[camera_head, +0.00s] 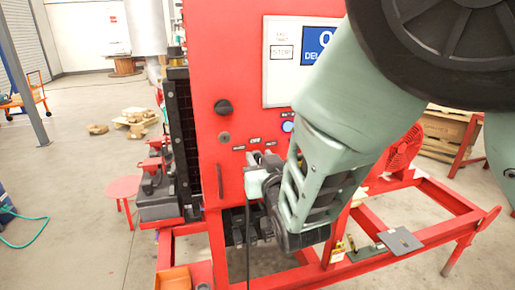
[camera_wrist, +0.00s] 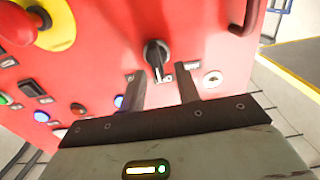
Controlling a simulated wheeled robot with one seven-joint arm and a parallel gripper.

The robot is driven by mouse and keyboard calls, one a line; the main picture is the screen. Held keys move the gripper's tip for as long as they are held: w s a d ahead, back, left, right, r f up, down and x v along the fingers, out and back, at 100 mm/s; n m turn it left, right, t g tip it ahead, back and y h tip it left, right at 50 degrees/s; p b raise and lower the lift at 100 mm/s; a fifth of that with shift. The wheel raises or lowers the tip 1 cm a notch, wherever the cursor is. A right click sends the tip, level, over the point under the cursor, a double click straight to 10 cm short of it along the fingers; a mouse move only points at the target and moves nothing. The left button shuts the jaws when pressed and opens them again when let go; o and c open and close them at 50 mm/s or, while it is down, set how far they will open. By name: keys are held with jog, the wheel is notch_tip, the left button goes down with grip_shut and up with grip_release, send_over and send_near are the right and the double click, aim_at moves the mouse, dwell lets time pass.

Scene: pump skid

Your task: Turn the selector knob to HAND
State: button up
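The selector knob (camera_wrist: 156,52) is black with a pale line on its grip bar, on the red panel in the wrist view. Its bar points down in that picture, toward the middle of three small labels; their lettering is too small to read there. My gripper (camera_wrist: 160,72) is open, with its two dark fingers apart and nothing between them that I can see gripped. The knob shows just beyond and between the fingertips; I cannot tell whether they touch it. In the head view my gripper (camera_head: 263,158) is at the panel below the label row and hides the knob.
Another black rotary knob (camera_head: 223,107) and a key switch (camera_head: 224,138) are to the upper left in the head view. A black pull handle (camera_head: 219,181) is below them. The wrist view shows a yellow-based red button (camera_wrist: 45,22) and coloured buttons at left.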

jog(key=shift+w, duration=0.1)
grip_shut()
jog(key=shift+f+n, duration=0.15)
jog(key=shift+n, duration=0.15)
jog(key=n, duration=0.4)
jog(key=shift+s+a+f+b, duration=0.2)
jog(key=shift+s+a+b, duration=0.05)
jog(key=shift+a+b, duration=0.1)
jog(key=n, duration=0.5)
jog(key=shift+a+f, duration=0.2)
jog(key=shift+n, duration=0.3)
